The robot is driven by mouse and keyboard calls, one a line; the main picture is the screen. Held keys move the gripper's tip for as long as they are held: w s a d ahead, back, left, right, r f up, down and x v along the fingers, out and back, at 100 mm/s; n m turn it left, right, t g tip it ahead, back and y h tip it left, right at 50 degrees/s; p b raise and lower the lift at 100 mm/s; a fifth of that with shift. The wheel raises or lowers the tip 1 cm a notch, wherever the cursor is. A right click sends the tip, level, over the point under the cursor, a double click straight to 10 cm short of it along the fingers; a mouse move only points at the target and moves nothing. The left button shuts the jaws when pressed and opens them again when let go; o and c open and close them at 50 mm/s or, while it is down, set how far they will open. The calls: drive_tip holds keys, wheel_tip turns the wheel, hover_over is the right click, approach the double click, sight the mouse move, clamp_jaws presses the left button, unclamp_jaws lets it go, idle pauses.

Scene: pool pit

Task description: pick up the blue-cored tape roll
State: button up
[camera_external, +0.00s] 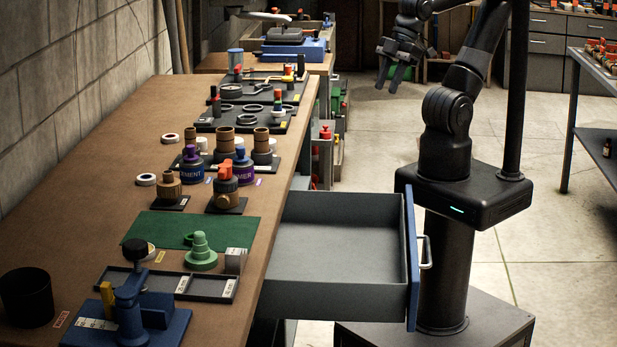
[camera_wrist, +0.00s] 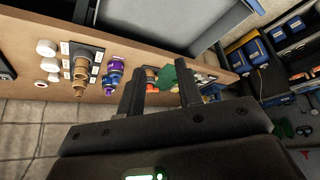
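Two small white rolls lie near the wall side of the wooden bench in the external view: a nearer one (camera_external: 146,179) and a farther one (camera_external: 170,138) with a reddish core. Several white round pieces, including one white roll (camera_wrist: 54,78), show at the left of the wrist view, near a red-cored roll (camera_wrist: 40,84). I cannot make out a blue core on any of them. My gripper (camera_external: 387,72) is raised over the floor right of the bench, apart from the rolls. Its two fingers (camera_wrist: 158,78) are spread with nothing held between them.
The bench (camera_external: 75,220) holds purple-capped bottles (camera_external: 191,166), brown fittings, a green mat (camera_external: 150,228) and a blue clamp tool (camera_external: 130,318). An open drawer (camera_external: 340,250) juts out from the bench towards my base. Bare wood lies left of the rolls.

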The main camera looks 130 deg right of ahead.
idle(0.4)
drive_tip(key=o, duration=0.8)
drive_tip(key=shift+o, duration=0.2)
drive_tip(key=w+d+r, duration=0.2)
drive_tip(key=w, duration=0.5)
drive_tip(key=w+d+r, duration=0.3)
drive_tip(key=w, duration=0.4)
drive_tip(key=m+g, duration=0.1)
drive_tip(key=m, duration=0.1)
hover_over(152, 176)
drive_tip(key=s, duration=0.2)
drive_tip(key=shift+h, duration=0.4)
drive_tip(key=f, duration=2.2)
drive_tip(key=shift+w+a+f, duration=0.2)
drive_tip(key=shift+f, duration=0.15)
drive_tip(key=shift+s+x, duration=0.1)
drive_tip(key=shift+x, duration=1.2)
drive_tip(key=shift+s+x, duration=0.15)
drive_tip(key=shift+x, duration=1.2)
